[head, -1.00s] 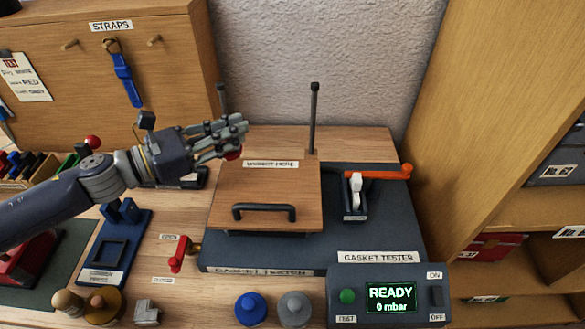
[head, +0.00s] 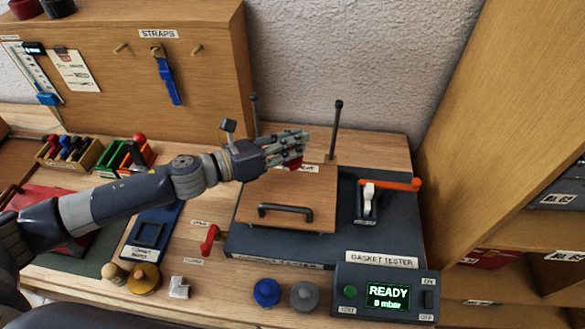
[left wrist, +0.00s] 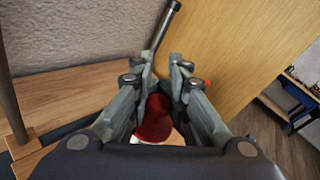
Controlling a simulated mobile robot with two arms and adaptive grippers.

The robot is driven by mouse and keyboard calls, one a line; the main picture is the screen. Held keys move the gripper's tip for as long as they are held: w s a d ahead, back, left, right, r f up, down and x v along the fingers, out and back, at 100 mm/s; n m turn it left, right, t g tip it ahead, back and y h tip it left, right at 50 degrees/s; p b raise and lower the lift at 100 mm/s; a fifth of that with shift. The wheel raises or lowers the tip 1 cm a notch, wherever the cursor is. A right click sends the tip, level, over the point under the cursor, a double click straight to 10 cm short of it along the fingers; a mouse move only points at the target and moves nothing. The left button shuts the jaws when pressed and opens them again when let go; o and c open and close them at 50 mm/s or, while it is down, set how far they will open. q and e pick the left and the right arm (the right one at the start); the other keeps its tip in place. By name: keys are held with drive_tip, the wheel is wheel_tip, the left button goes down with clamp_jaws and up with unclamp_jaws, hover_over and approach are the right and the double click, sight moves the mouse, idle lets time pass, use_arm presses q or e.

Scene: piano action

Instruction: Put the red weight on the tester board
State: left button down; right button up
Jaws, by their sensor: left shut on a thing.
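My left gripper (head: 300,145) reaches in from the left, over the far part of the wooden tester board (head: 285,200). It is shut on the red weight (left wrist: 155,122), which shows between the fingers in the left wrist view. In the head view only a little of the red weight (head: 294,164) shows below the fingers. The board lies on the dark gasket tester (head: 335,235) and has a black handle (head: 286,210) near its front edge. The fingers partly cover the board's label. I cannot tell whether the weight touches the board. My right gripper is not in view.
Two dark upright posts (head: 335,128) stand behind the board. An orange-handled clamp (head: 369,195) is at its right. A blue knob weight (head: 267,292) and a grey one (head: 304,296) stand in front, left of the READY display (head: 388,297). A wooden shelf rises at the right.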

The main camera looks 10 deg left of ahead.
use_arm(q)
wheel_tip(320, 180, down, 3)
drive_tip(key=shift+r, duration=0.15)
wheel_tip(320, 180, down, 5)
drive_tip(key=shift+r, duration=0.1)
drive_tip(key=shift+f, duration=0.25)
drive_tip(key=c, duration=1.5)
unclamp_jaws()
drive_tip(key=shift+o, duration=0.2)
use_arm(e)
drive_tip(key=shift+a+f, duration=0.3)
use_arm(q)
drive_tip(key=shift+r, duration=0.15)
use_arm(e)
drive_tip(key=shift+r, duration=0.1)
